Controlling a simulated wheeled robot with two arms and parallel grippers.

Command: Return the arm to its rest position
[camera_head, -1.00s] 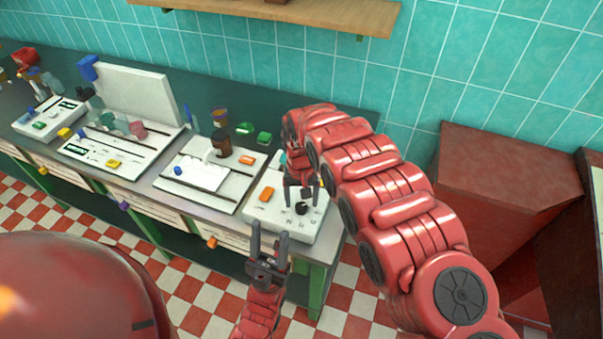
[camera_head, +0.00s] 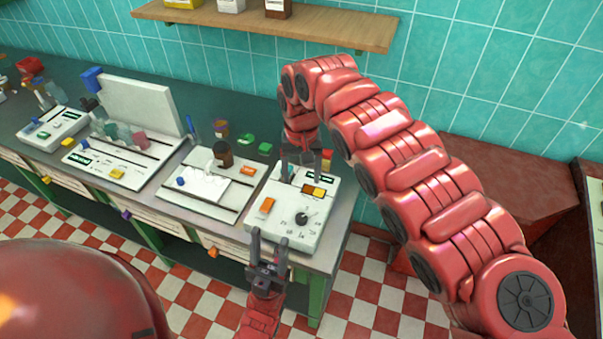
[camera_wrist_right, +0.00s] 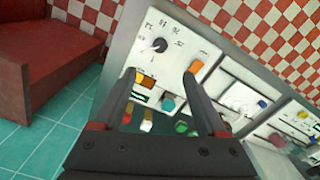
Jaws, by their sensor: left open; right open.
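My right arm (camera_head: 400,150) comes in from the right and arches over the counter. Its gripper (camera_head: 301,160) points down above the back part of the rightmost white control panel (camera_head: 285,222), open with nothing between its fingers. In the right wrist view the two fingers (camera_wrist_right: 160,77) are spread, with the panel (camera_wrist_right: 170,60) beyond them. The panel carries a black knob (camera_head: 302,218) and an orange switch (camera_head: 267,206); the knob also shows in the wrist view (camera_wrist_right: 159,45). My left gripper (camera_head: 268,240) is open and empty, pointing up in front of the counter's front edge.
More white panels (camera_head: 205,185) line the dark green counter to the left, one with a raised lid (camera_head: 140,105). A wooden shelf (camera_head: 270,25) hangs on the teal tiled wall. A red block (camera_head: 510,180) stands at the right. The checkered floor (camera_head: 375,295) in front is clear.

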